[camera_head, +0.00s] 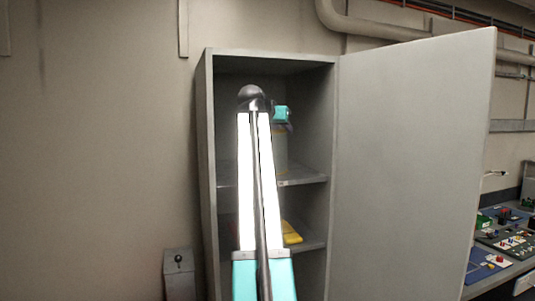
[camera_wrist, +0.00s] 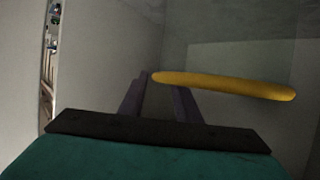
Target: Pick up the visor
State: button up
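A yellow rounded bar (camera_wrist: 230,86), which looks like an edge of the visor, lies across the wrist view. Its left end is at the tips of my gripper (camera_wrist: 160,82). The two dark fingers stand apart with a gap between them; I cannot tell whether they touch the bar. In the head view a yellowish, see-through shape (camera_head: 280,152), possibly the visor, stands on the cabinet's middle shelf, partly hidden by my arm. My teal wrist is just above it, and the fingers are too small to make out there.
The grey cabinet (camera_head: 205,150) is open, its door (camera_head: 415,160) swung right. The middle shelf (camera_head: 300,180) is above a lower shelf with a yellow item (camera_head: 291,233). The side walls are close around my arm. A workbench (camera_head: 508,275) with small parts is at the right.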

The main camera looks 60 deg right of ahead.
grip_shut()
jog(key=shift+a+f, duration=0.1)
jog(key=shift+f, duration=0.1)
dwell(1.3)
